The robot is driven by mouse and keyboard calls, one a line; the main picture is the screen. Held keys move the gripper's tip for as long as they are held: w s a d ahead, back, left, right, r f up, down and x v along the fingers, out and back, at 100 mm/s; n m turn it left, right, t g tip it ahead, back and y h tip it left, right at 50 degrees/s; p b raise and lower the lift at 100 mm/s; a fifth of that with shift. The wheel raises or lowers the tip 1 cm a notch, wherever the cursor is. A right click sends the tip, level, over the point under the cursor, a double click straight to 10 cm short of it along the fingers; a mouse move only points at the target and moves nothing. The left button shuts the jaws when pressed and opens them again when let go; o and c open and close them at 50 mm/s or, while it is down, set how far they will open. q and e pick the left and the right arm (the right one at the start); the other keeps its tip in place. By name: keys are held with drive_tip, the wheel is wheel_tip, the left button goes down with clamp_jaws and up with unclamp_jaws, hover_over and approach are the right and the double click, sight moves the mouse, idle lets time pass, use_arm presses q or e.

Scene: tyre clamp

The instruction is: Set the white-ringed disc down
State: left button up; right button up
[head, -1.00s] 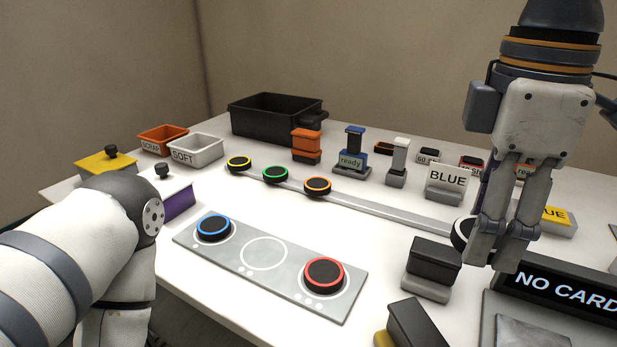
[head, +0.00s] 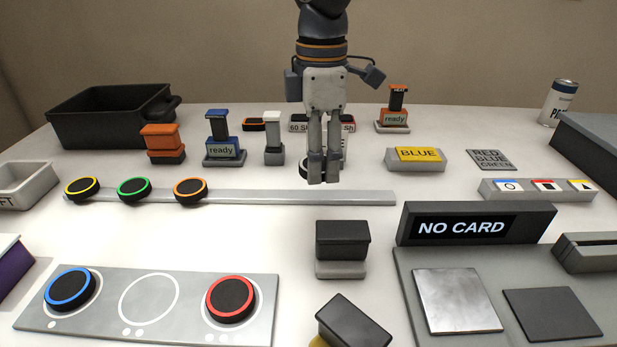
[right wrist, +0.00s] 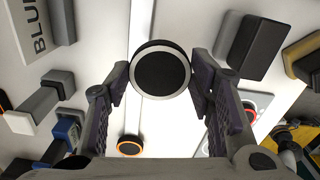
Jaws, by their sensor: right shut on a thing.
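My right gripper (head: 323,180) is shut on the white-ringed disc (head: 304,168). In the head view the fingers hide most of the disc. In the right wrist view the disc (right wrist: 160,72) shows its black face and pale ring, pinched between the two fingertips. The disc appears over or near the long grey rail (head: 350,197), towards its right part; its height above it is hard to tell. Discs ringed yellow (head: 82,189), green (head: 134,189) and orange (head: 190,190) stand on the rail's left part. My left gripper is out of view.
A grey plate (head: 190,325) holds blue-ringed (head: 69,290) and red-ringed (head: 231,299) discs around an empty white circle (head: 149,298). A black-topped block (head: 342,240) stands in front of the rail. Stamps and a label box partly hidden by my gripper stand behind the rail.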

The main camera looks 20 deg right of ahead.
hover_over(313, 194)
wheel_tip(313, 194, down, 4)
drive_tip(key=shift+f+b, duration=0.25)
drive_tip(key=shift+b, duration=0.15)
wheel_tip(313, 194, down, 2)
drive_tip(key=shift+f, duration=0.2)
drive_tip(key=o, duration=1.2)
drive_tip(key=shift+f, duration=0.15)
drive_tip(key=shift+c, duration=0.2)
wheel_tip(313, 194, up, 12)
drive_tip(key=shift+r, duration=0.2)
